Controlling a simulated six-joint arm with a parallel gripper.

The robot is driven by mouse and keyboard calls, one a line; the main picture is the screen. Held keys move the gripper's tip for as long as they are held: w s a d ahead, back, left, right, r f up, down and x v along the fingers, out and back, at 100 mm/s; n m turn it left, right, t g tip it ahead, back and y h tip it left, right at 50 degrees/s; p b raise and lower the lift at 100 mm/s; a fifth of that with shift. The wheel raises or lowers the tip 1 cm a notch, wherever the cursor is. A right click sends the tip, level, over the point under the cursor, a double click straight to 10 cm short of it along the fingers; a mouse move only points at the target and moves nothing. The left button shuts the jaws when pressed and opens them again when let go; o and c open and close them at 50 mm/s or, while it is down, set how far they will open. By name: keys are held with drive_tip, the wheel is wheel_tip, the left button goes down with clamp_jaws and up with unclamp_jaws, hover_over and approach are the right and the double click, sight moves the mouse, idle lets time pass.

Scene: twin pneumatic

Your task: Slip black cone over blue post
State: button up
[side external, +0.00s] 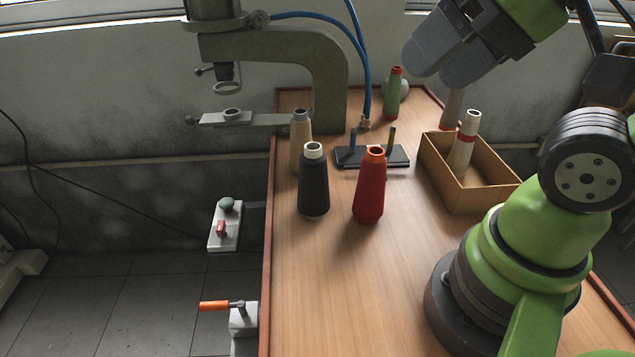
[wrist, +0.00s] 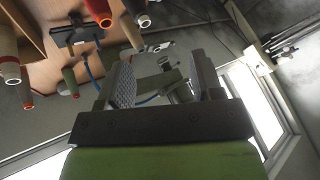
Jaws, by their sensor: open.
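The black cone (side external: 314,187) with a cream top stands upright on the table, left of the red cone; a dark cone with a pale tip, probably the same one, shows at the top of the wrist view (wrist: 136,8). The blue post (side external: 352,139) stands upright at the left of a flat dark base (side external: 372,159), behind the black cone. Its top is bare. The base also shows in the wrist view (wrist: 77,36). My gripper (side external: 428,66) is high above the far right of the table, well away from the cone. Its jaws (wrist: 163,78) are open and empty.
A red cone (side external: 369,190) stands close right of the black cone, and a tan cone (side external: 300,130) behind it. An olive post (side external: 391,141) shares the base. A green cone (side external: 392,97), an open box (side external: 484,194) holding a cream cone, and a press (side external: 325,75) stand around. The front table is clear.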

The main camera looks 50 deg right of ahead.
drive_tip(key=shift+w, duration=0.1)
idle(0.7)
drive_tip(key=g+h, duration=0.2)
drive_tip(key=g, duration=0.5)
hover_over(310, 149)
drive_tip(key=s, duration=0.1)
wheel_tip(310, 149, down, 13)
drive_tip(key=shift+n, duration=0.3)
drive_tip(key=f, duration=0.4)
drive_tip(key=a+f, duration=0.1)
drive_tip(key=f, duration=0.1)
drive_tip(key=shift+c, duration=0.4)
clamp_jaws()
